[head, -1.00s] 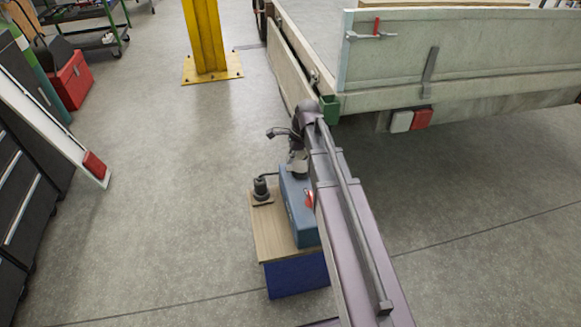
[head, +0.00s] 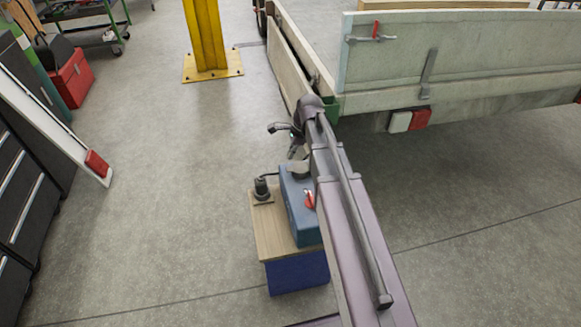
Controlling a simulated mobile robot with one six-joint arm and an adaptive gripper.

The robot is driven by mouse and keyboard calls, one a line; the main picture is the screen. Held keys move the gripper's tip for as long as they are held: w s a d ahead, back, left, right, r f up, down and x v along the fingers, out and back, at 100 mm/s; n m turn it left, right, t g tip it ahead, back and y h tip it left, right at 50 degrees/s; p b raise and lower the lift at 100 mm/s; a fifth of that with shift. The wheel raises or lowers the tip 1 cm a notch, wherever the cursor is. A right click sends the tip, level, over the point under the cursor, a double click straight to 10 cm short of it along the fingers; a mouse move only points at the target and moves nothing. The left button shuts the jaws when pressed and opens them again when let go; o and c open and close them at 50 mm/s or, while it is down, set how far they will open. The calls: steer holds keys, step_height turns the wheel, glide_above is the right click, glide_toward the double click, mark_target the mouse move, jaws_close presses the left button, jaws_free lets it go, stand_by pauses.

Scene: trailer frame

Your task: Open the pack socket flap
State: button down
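The blue pack (head: 296,207) stands on a small wooden-topped stand (head: 268,228), below the middle of the head view. A red switch or knob (head: 309,200) shows on its right part, beside my arm. I cannot make out the socket flap; my arm covers the pack's right side. A black plug-like connector (head: 262,189) stands on the stand left of the pack, with a dark cable running up towards the pack's far end. My gripper (head: 283,134) is just beyond the pack's far end, partly behind my arm. Its fingers are too small to tell open from shut.
A trailer with pale side boards (head: 455,55) fills the upper right, with a red-and-white lamp (head: 412,121) below its edge. A yellow post (head: 206,40) stands at the back. Dark drawer cabinets (head: 28,200) and a red toolbox (head: 72,80) are at left. The floor between is clear.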

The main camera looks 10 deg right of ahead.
steer(key=shift+r, duration=0.1)
stand_by(0.3)
steer(key=shift+p+v, duration=1.35)
steer(key=shift+p, duration=0.05)
steer(key=shift+a, duration=0.2)
steer(key=c, duration=0.9)
jaws_free()
steer(key=shift+o, duration=0.2)
steer(key=shift+r, duration=0.1)
step_height(320, 180, up, 5)
steer(key=p, duration=0.5)
